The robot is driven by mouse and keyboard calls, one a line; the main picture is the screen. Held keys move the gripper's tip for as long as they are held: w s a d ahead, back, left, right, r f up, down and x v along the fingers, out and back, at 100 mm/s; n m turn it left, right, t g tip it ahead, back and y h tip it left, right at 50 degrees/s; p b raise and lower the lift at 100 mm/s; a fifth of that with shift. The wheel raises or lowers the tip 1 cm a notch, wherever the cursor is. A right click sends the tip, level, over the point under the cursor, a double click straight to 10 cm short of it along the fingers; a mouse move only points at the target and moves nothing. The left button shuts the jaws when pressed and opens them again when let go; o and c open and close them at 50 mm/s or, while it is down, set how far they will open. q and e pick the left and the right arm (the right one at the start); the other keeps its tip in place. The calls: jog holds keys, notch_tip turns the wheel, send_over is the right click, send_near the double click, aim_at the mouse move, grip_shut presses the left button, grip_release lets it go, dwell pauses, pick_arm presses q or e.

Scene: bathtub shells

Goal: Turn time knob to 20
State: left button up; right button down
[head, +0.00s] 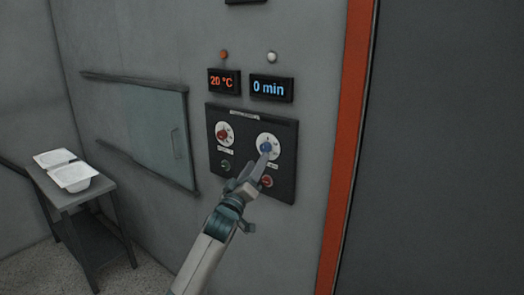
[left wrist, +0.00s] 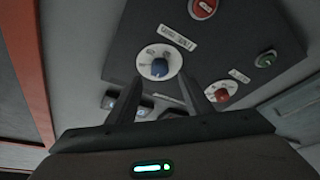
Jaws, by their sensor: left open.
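Nothing shows between the jaws as gripped; contact with the knob cannot be told. My right gripper is not in view.
A red knob (head: 222,134) sits left of the time knob, under a display (head: 223,81) reading 20 °C. Green (head: 225,166) and red (head: 267,182) buttons lie below.

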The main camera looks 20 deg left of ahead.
aim_at(264, 150)
pick_arm(q)
jog(key=shift+p+x, duration=0.65)
jog(key=shift+x, duration=2.15)
jog(key=shift+d, duration=0.1)
jog(key=c, duration=1.1)
jog(key=shift+o, duration=0.2)
